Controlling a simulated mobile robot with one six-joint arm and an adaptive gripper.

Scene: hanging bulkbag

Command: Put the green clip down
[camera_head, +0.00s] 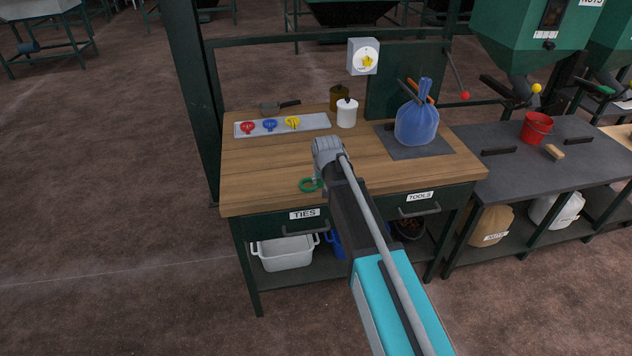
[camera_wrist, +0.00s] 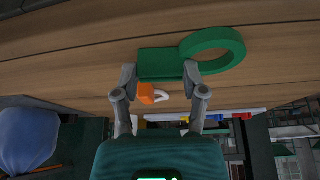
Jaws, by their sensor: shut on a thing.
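The green clip (camera_head: 309,185) shows as a ring at the front of the wooden bench top, left of my arm. In the wrist view its flat block (camera_wrist: 160,65) is between my fingers and its ring (camera_wrist: 213,50) sticks out to the right. My gripper (camera_wrist: 160,73) is shut on the block. The wooden surface (camera_wrist: 60,60) lies close behind the clip; I cannot tell whether they touch. In the head view my wrist hides most of the gripper.
A grey tray (camera_head: 312,126) holds red (camera_head: 248,127), blue (camera_head: 270,125) and yellow (camera_head: 292,122) clips. A white jar (camera_head: 347,114) and a brown jar (camera_head: 340,97) stand right of it. A blue bag (camera_head: 417,125) sits on a dark mat. The left front bench top is clear.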

